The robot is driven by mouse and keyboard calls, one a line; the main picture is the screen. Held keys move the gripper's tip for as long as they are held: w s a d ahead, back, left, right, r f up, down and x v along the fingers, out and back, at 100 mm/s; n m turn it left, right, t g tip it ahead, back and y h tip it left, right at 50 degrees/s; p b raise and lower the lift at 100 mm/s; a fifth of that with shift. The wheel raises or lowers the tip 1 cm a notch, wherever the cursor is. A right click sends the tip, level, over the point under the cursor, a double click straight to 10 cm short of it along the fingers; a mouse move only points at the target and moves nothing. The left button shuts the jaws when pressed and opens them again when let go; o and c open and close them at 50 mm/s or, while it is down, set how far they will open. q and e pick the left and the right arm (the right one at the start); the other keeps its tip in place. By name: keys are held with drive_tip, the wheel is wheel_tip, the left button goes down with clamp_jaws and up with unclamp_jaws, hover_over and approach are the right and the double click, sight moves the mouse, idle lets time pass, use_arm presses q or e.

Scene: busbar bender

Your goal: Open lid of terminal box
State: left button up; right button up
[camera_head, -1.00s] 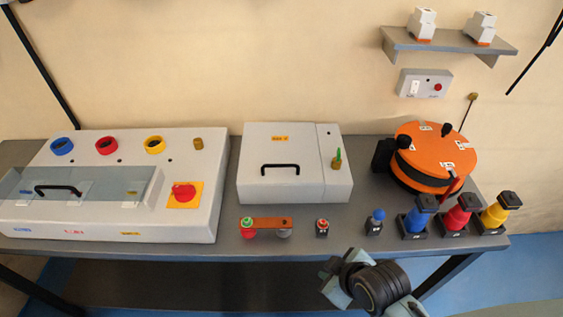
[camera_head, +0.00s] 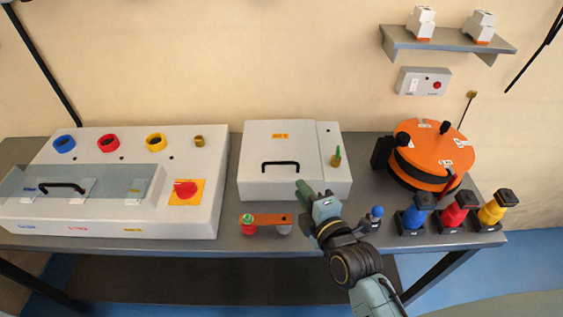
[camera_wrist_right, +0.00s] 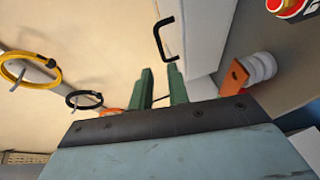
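A white box (camera_head: 260,190) with a flat lid (camera_head: 265,140) stands in the middle of the bench, and its lid is shut. A black bar handle (camera_head: 280,163) on the lid also shows in the right wrist view (camera_wrist_right: 158,38). My right gripper (camera_head: 304,189) is in front of the box, below and to the right of the handle in the head view. In the wrist view its green fingers (camera_wrist_right: 162,88) are apart with nothing between them, and the handle is beyond their tips, not touched. My left gripper is not in view.
A wide white console (camera_head: 190,222) with a clear handled cover (camera_head: 110,183) is on the left. An orange bar (camera_head: 270,219) on posts lies close to my right gripper. Blue, red and yellow terminals (camera_head: 456,213) and an orange drum (camera_head: 440,150) stand on the right.

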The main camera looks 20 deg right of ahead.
sight(282, 164)
drive_tip(key=x, duration=1.2)
drive_tip(key=shift+w+b, duration=0.25)
drive_tip(key=shift+b, duration=0.05)
clamp_jaws()
